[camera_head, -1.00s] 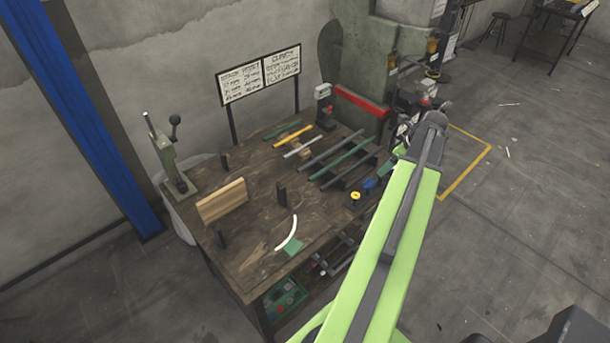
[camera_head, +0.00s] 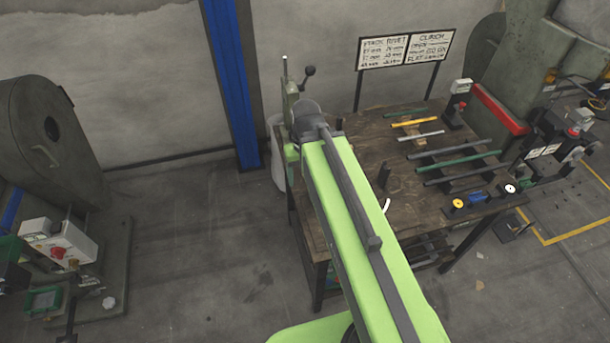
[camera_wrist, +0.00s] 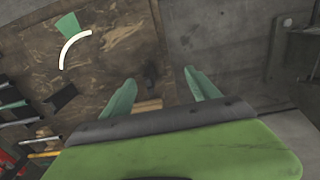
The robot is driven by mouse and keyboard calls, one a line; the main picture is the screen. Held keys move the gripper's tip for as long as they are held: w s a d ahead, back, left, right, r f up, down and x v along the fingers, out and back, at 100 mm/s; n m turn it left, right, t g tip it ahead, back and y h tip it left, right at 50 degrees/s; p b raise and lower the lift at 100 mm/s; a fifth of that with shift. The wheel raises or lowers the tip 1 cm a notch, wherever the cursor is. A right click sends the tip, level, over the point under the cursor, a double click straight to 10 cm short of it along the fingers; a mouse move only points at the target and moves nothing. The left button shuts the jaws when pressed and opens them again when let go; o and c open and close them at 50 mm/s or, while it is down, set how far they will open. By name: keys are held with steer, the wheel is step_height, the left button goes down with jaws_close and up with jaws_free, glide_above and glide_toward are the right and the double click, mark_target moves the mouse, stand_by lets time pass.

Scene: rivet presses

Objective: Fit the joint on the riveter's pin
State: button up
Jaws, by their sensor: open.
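My gripper (camera_wrist: 158,88) is open and empty in the wrist view, its two green fingers spread over the bench edge. In the head view my arm's end hides it. A hand press with a lever (camera_head: 307,74), likely the riveter, stands at the bench's left end, partly behind my arm. Its pin cannot be made out. A white curved strip (camera_head: 387,206) lies on the bench, partly covered by my arm; the wrist view shows it whole (camera_wrist: 70,46), apart from my fingers, beside a green piece (camera_wrist: 68,24). I cannot tell which thing is the joint.
The wooden bench (camera_head: 360,155) carries several bars, including a yellow one (camera_head: 413,122), and a small press (camera_head: 458,103). A wooden block (camera_wrist: 147,106) shows between my fingers. A large machine (camera_head: 55,150) stands left; a blue column (camera_head: 232,80) is behind. Floor between them is clear.

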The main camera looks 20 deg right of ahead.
step_height(320, 180, down, 2)
steer(key=shift+a+f+b, duration=0.15)
steer(key=shift+b, duration=1)
steer(key=shift+o, duration=0.5)
steer(key=shift+r+p, duration=0.3)
